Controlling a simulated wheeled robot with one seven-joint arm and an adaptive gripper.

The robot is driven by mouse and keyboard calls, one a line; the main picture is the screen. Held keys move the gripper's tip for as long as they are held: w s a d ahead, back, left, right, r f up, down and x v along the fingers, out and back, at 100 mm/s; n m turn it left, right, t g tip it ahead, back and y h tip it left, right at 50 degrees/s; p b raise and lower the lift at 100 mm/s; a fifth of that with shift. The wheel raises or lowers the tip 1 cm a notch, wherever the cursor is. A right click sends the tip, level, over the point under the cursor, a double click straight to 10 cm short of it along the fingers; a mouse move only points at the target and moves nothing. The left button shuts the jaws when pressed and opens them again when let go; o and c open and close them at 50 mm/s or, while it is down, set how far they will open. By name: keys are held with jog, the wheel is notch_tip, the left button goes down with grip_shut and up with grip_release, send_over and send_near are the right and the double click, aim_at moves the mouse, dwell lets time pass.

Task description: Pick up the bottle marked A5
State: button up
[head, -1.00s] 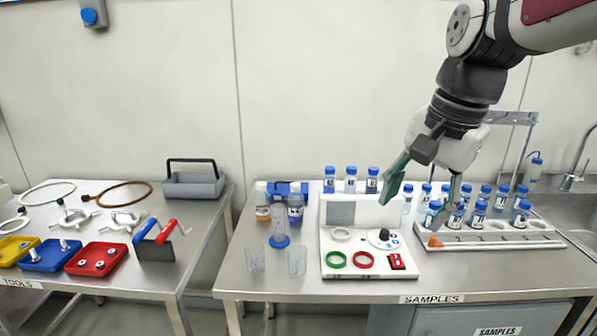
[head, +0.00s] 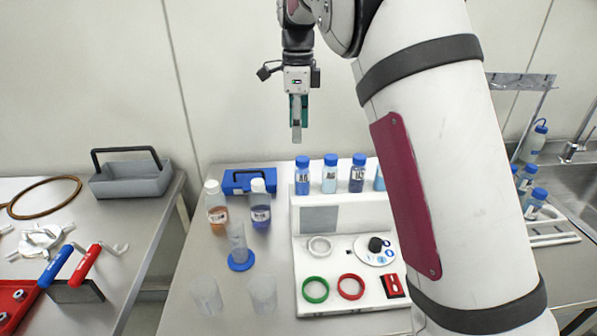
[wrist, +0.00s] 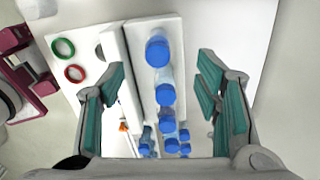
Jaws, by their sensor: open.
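Several blue-capped sample bottles stand in a row on the raised back ledge of a white station. The leftmost bottle (head: 302,178), a pale one (head: 329,176) and a dark blue one (head: 357,176) show dark labels, too small to read surely, so I cannot tell which is A5. My gripper (head: 297,137) hangs fingers-down above and behind the left end of this row, empty and clear of the caps. In the wrist view my gripper (wrist: 163,108) has its fingers spread wide, with blue caps (wrist: 158,52) in view between and beyond them.
The white station (head: 345,308) holds green and red rings and a dial. Two capped bottles (head: 260,212), a blue case (head: 248,180) and clear beakers (head: 263,294) stand left of it. My arm hides much of the right side, including part of the sample rack (head: 552,230).

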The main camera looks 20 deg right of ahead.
aim_at(302, 172)
notch_tip(302, 172, down, 8)
jog(key=shift+s+r+p, duration=0.1)
jog(key=shift+r+p, duration=0.1)
jog(key=shift+p, duration=0.25)
jog(key=f, duration=0.1)
jog(key=f+p, duration=0.1)
jog(key=f, duration=0.1)
jog(key=d+f, duration=0.1)
jog(key=shift+s+f, duration=0.25)
jog(key=shift+s, duration=0.05)
jog(key=shift+f, duration=0.4)
jog(key=shift+w, duration=0.1)
jog(key=c, duration=1.3)
